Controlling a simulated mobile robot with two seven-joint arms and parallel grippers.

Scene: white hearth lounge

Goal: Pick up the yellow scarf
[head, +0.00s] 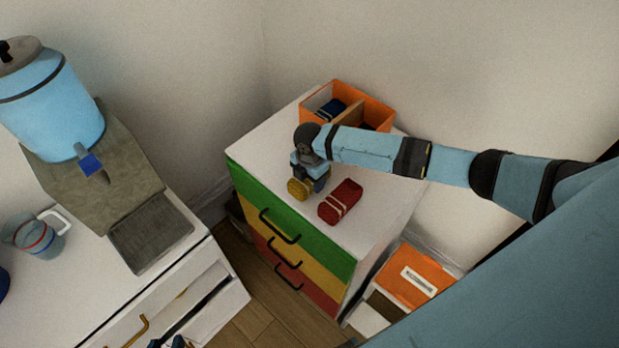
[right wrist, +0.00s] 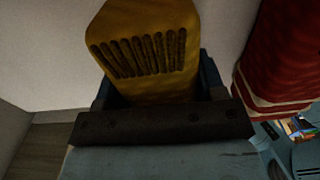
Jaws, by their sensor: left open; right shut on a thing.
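The yellow scarf (head: 298,190) is a small rolled bundle at the top of the drawer chest, near its front edge. My right gripper (head: 309,180) points down from above and is shut on it. In the right wrist view the yellow scarf (right wrist: 150,40) sits between the fingers, with its ribbed fringe facing the camera. I cannot tell whether it touches the chest top. My left gripper (head: 168,342) shows only partly at the bottom edge; it is open, away from the scarf.
A red rolled scarf (head: 341,201) lies just right of the yellow one. An orange divided box (head: 377,103) with a dark blue bundle (head: 331,109) stands behind. The white-topped chest (head: 375,220) has green, yellow and red drawers. A counter with a blue dispenser (head: 52,105) stands left.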

